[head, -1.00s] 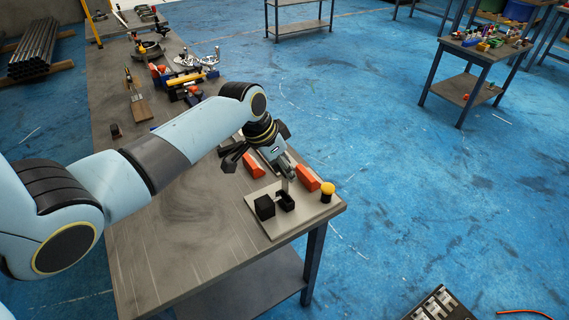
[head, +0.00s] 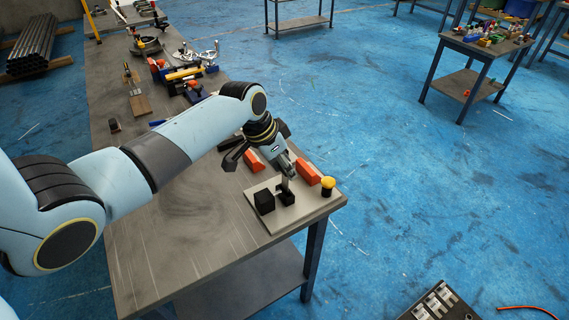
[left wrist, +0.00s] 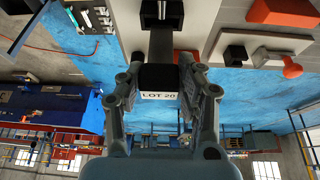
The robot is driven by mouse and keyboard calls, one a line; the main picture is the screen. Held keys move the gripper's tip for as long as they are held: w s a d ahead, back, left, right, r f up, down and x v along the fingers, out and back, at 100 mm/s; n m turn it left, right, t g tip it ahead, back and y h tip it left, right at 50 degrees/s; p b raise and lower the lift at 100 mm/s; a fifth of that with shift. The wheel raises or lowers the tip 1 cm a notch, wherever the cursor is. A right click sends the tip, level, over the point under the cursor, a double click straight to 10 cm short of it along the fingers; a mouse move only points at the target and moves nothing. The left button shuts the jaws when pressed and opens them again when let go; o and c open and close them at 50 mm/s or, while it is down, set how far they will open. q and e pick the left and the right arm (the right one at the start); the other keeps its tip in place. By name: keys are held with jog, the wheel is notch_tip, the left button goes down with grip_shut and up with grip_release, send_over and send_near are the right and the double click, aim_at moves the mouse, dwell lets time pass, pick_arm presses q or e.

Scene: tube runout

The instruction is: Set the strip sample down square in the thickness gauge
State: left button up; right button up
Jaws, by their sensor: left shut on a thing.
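My left gripper (head: 288,178) is over the thickness gauge and shut on the strip sample, a thin grey strip (head: 285,185) held roughly upright. In the left wrist view, the strip's white "LOT 20" label (left wrist: 158,96) shows between the fingers (left wrist: 160,88). The gauge has a light grey base plate (head: 275,222), a black block (head: 264,202) and a smaller black notched holder (head: 287,198). The strip's lower end is at or just above this holder; I cannot tell whether it touches or is square. My right gripper is out of view.
The bench's near edge is just past the plate. Tools (head: 185,75) lie farther back; the front left bench is clear.

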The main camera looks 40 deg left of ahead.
pick_arm(q)
jog(key=shift+f+b, duration=1.05)
jog(key=shift+f, duration=0.7)
jog(key=o, duration=1.3)
jog(key=shift+r, duration=0.3)
jog(key=v, duration=1.1)
jog(key=shift+s+r, duration=0.2)
